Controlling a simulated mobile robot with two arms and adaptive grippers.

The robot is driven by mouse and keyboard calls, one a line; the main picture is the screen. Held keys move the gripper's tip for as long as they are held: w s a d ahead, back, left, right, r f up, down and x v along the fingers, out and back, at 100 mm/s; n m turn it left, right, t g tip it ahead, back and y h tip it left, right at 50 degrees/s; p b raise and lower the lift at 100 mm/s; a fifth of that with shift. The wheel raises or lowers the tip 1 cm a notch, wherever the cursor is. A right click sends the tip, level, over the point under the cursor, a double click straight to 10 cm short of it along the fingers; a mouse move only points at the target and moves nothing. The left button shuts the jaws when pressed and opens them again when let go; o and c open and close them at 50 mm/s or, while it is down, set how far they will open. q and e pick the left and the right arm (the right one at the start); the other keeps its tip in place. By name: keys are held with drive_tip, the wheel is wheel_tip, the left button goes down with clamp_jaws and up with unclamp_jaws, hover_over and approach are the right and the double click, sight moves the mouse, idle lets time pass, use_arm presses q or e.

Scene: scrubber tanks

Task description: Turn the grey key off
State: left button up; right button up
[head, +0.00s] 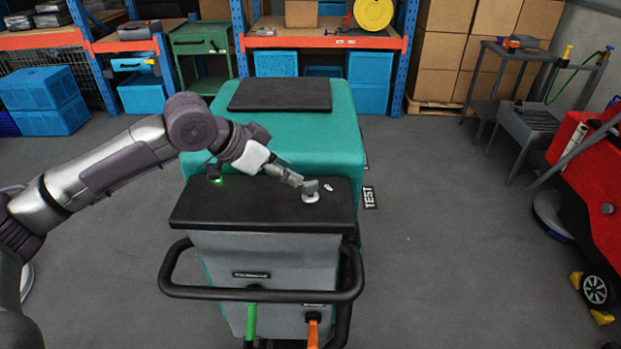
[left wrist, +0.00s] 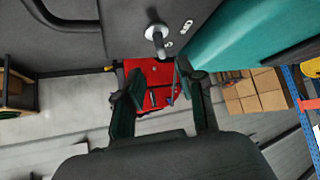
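The grey key (head: 311,188) stands up on a round light base on the black top panel (head: 240,208) of the teal and grey scrubber machine (head: 270,130). In the left wrist view the key (left wrist: 157,36) shows as a grey lever on a round disc, just beyond the fingertips. My left gripper (head: 294,179) reaches in from the left, its tips close beside the key. In the left wrist view its two dark fingers (left wrist: 154,82) are apart with nothing between them. I cannot tell whether a finger touches the key. My right gripper is not in view.
Small pale parts (head: 328,187) sit beside the key on the panel. A black handlebar (head: 262,292) juts from the machine's near side. A red machine (head: 597,195) stands at right. Shelves with blue crates (head: 370,68) line the back. Floor between the machines is clear.

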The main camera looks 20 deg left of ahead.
sight(309, 183)
use_arm(q)
drive_tip(key=p+x, duration=0.1)
drive_tip(key=x, duration=0.5)
drive_tip(key=shift+w+d+f, duration=0.1)
drive_tip(key=shift+w+f, duration=0.05)
drive_tip(key=shift+w, duration=0.2)
drive_tip(key=shift+w+d+f, duration=0.15)
drive_tip(key=shift+f, duration=0.1)
drive_tip(key=shift+w+d+f, duration=0.1)
drive_tip(key=shift+d+f, duration=0.05)
drive_tip(key=shift+f, duration=0.15)
drive_tip(key=shift+c, duration=0.4)
clamp_jaws()
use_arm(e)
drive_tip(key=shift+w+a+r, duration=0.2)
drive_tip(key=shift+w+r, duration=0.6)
